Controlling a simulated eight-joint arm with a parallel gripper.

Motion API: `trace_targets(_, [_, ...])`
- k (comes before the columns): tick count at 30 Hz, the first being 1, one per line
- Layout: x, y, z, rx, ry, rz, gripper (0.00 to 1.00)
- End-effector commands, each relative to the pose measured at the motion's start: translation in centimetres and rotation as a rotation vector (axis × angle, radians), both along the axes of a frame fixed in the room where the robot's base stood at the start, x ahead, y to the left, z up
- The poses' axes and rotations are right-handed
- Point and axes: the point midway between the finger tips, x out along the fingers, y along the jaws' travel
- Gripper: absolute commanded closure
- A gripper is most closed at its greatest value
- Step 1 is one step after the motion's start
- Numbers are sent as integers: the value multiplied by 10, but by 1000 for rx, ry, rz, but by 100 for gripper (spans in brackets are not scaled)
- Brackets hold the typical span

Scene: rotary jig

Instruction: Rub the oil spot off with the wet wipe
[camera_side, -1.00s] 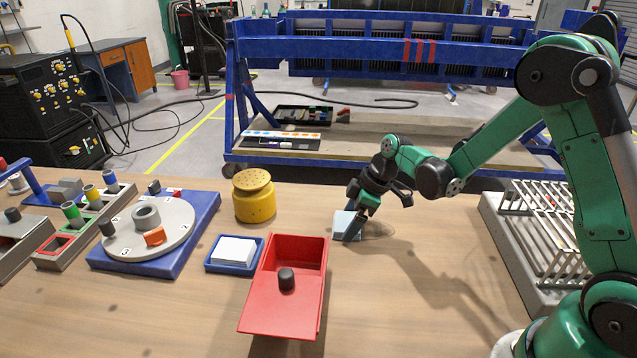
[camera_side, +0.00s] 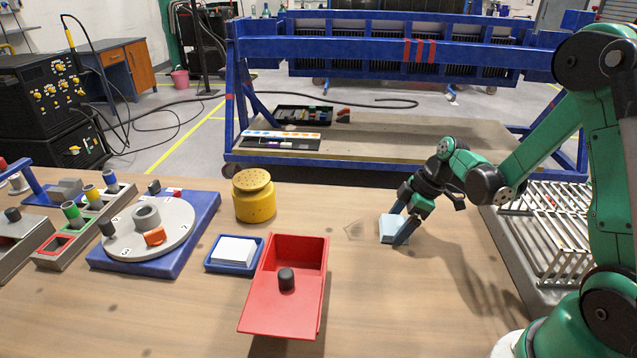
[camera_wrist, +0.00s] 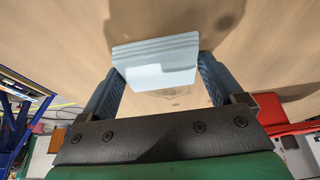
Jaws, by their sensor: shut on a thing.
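My gripper (camera_side: 400,222) is shut on the wet wipe (camera_side: 391,228), a pale blue folded pad, low at the table. In the wrist view the wipe (camera_wrist: 155,62) sits between the two finger tips. It looks to be on or just above the wood; I cannot tell exact contact. The oil spot (camera_side: 361,229) shows as a faint, thin-edged patch on the table just left of the wipe. In the wrist view a faint outline of it shows below the wipe, between the fingers.
A red box (camera_side: 290,318) with a dark knob stands front left of my gripper. A blue tray (camera_side: 212,266) of white pads, a yellow pot (camera_side: 254,205) and a blue rotary jig (camera_side: 180,262) stand farther left. A metal rack (camera_side: 530,250) stands right. The table between is clear.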

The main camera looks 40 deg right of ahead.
Motion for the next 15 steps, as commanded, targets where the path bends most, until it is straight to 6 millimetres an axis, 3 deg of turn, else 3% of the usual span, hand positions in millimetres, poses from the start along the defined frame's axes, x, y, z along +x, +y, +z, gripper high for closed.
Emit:
trace_targets(3, [-8, -3, 0, 0, 0, 0, 62])
trace_targets(15, [20, 24, 0, 0, -1, 4, 61])
